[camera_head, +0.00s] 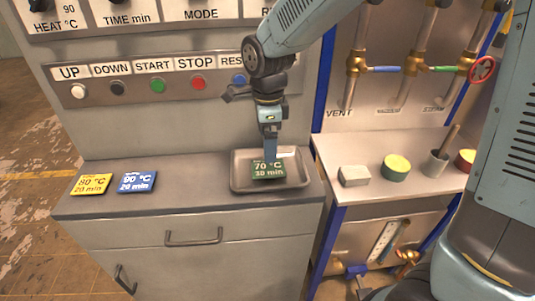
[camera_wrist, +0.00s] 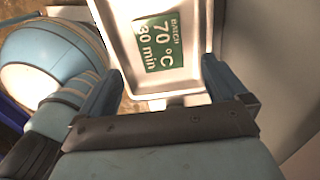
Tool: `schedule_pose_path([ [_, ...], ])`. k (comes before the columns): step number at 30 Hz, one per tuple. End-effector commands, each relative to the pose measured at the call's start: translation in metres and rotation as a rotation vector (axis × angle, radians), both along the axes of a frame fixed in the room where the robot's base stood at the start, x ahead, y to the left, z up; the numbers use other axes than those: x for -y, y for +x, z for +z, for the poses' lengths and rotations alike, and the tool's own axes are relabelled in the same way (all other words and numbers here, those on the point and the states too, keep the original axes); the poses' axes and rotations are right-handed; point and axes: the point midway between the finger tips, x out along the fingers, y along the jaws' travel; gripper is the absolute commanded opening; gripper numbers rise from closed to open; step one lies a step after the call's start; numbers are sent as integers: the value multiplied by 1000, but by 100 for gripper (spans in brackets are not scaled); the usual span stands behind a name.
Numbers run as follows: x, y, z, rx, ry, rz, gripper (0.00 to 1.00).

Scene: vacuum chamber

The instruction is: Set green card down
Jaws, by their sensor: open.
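The green card (camera_head: 268,171), marked 70 °C and 30 min, lies in a shallow grey metal tray (camera_head: 238,184) on the counter. My gripper (camera_head: 270,158) points down over the tray, its fingers overlapping the card's far edge in the head view. In the wrist view, my gripper (camera_wrist: 163,72) has its fingers spread wide with nothing between them. The green card (camera_wrist: 160,42) shows beyond the fingertips inside the bright tray (camera_wrist: 108,32). The card looks flat. I cannot tell the exact height of the fingertips above it.
A yellow card (camera_head: 91,184) and a blue card (camera_head: 136,182) lie on the counter (camera_head: 190,195) at left. A button panel (camera_head: 135,87) rises behind. A side shelf (camera_head: 375,150) at right holds a pale block (camera_head: 354,176), a green-and-yellow round piece (camera_head: 396,167) and a mortar (camera_head: 436,163).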

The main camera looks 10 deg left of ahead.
Motion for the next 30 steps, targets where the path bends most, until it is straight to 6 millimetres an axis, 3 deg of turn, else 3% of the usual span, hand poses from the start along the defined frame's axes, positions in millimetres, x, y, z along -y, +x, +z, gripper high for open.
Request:
schedule_pose_path([
  [7,0,0,32,2,1,0,99],
  [19,6,1,42,6,6,16,99],
  [23,33,5,59,36,24,98,99],
  [30,115,3,101,145,45,379,99],
])
